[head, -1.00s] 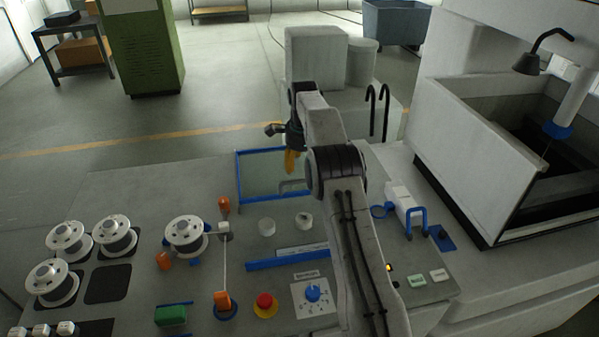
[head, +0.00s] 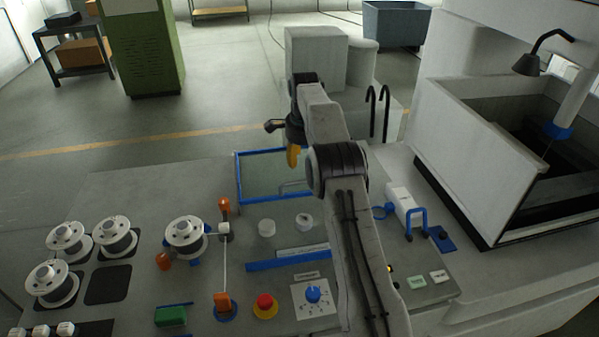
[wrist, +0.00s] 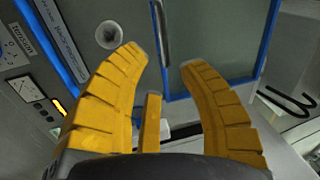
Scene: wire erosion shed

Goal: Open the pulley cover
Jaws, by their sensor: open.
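The pulley cover (head: 262,178) is a clear panel in a blue frame on the machine's top, left of my arm in the head view. It looks shut. A pale bar handle (head: 292,184) sits near its front right part, partly hidden by my arm. In the wrist view the blue-framed cover (wrist: 222,38) fills the upper right, and the metal bar handle (wrist: 162,32) shows just beyond the fingertips. My gripper (head: 293,157) points down over the cover. Its yellow fingers (wrist: 163,58) are spread, with nothing between them; they appear apart from the handle.
Wire spools (head: 186,235) and orange-tipped guides stand to the left. A blue clamp (head: 417,218) and an open tank (head: 480,165) are on the right. Black hooks (head: 379,105) stand behind.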

